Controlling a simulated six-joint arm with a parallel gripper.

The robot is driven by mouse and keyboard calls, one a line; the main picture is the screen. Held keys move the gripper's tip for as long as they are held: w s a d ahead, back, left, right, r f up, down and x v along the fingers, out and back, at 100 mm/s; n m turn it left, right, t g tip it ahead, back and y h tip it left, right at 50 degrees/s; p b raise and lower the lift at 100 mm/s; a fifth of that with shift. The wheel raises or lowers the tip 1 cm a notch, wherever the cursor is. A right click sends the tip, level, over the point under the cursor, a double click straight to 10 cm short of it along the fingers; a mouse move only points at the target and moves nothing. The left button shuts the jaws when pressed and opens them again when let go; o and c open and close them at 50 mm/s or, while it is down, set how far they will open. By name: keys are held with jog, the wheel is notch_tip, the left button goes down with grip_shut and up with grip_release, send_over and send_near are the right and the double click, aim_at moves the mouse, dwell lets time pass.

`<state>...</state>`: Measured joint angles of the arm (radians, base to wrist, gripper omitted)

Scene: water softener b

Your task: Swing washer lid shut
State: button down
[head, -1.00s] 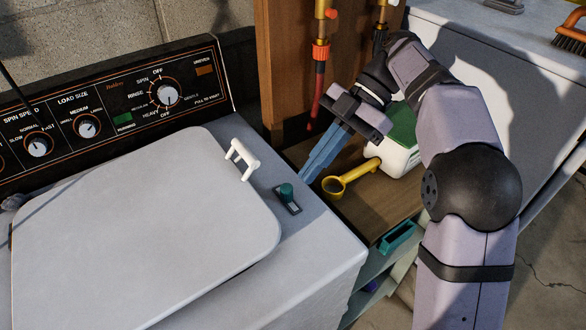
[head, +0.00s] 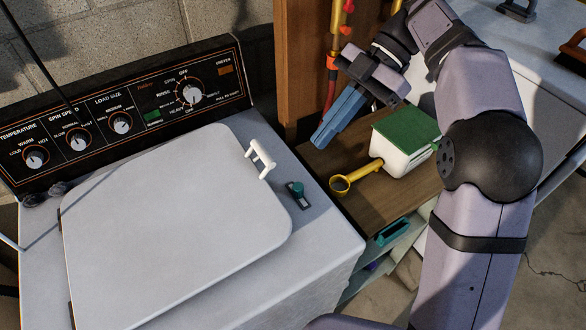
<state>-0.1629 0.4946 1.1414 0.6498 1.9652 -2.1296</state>
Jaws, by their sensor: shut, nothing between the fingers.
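The washer lid (head: 175,225) is a pale grey panel with rounded corners and a white handle (head: 261,158) near its far right corner. It lies down over the washer top (head: 312,238), roughly level with it. A thin dark line shows along its right edge, and I cannot tell whether a small gap is left there. My gripper (head: 320,140) has blue fingers that are shut and empty. It hangs over the wooden shelf to the right of the washer, pointing down and left, apart from the lid and handle.
The control panel (head: 130,118) with dials stands behind the lid. A teal latch (head: 298,192) is on the washer top. A yellow scoop (head: 354,179) and a white box with a green lid (head: 405,145) sit on the wooden shelf. Pipes (head: 333,60) rise behind my gripper.

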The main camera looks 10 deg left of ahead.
jog(key=s+r+p, duration=0.3)
jog(key=r+p, duration=0.3)
notch_tip(320, 180, down, 7)
jog(key=w+b, duration=0.1)
jog(key=shift+a+f+m+t, duration=0.2)
jog(key=shift+m+t, duration=0.1)
jog(key=shift+t, duration=0.1)
jog(key=shift+a, duration=0.1)
jog(key=p, duration=0.3)
send_over(279, 211)
jog(key=w+d, duration=0.2)
notch_tip(279, 211, down, 7)
notch_tip(279, 211, down, 3)
jog(key=shift+w+d+f+p, duration=0.1)
jog(key=shift+p, duration=0.55)
jog(key=shift+f, duration=0.55)
